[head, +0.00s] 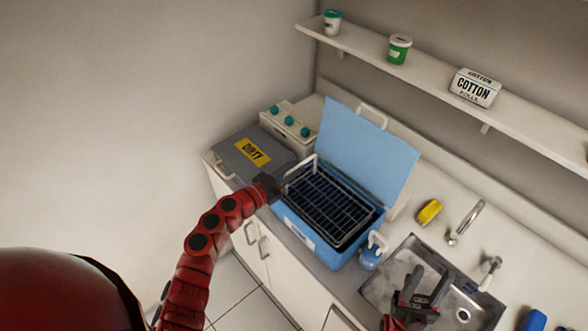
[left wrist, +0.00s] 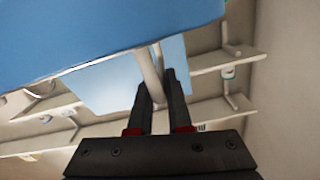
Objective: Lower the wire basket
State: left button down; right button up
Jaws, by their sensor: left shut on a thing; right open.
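The wire basket (head: 325,206) is a dark rack of parallel wires with a light rim. It sits in the mouth of the blue tub (head: 312,240); how deep it hangs is hard to tell. My left gripper (head: 277,186) is at the basket's left end, beside its raised pale handle (head: 302,166). In the left wrist view the fingers (left wrist: 158,90) are shut on a pale bar (left wrist: 149,72), seemingly this handle. The tub's blue lid (head: 365,150) stands open behind. My right gripper (head: 428,285) is open and empty over the sink.
A grey box marked DIRTY (head: 235,160) and a white unit with teal knobs (head: 290,125) stand left of the tub. A pump bottle (head: 371,254) stands close by its right front corner. The steel sink (head: 388,283) and a yellow sponge (head: 429,211) lie right.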

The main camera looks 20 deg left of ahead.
aim_at(294, 188)
dwell(0.4)
pick_arm(q)
notch_tip(294, 188, down, 4)
jog(key=shift+a+f+b, duration=0.1)
jog(key=shift+b, duration=1)
jog(key=c, duration=0.9)
grip_release()
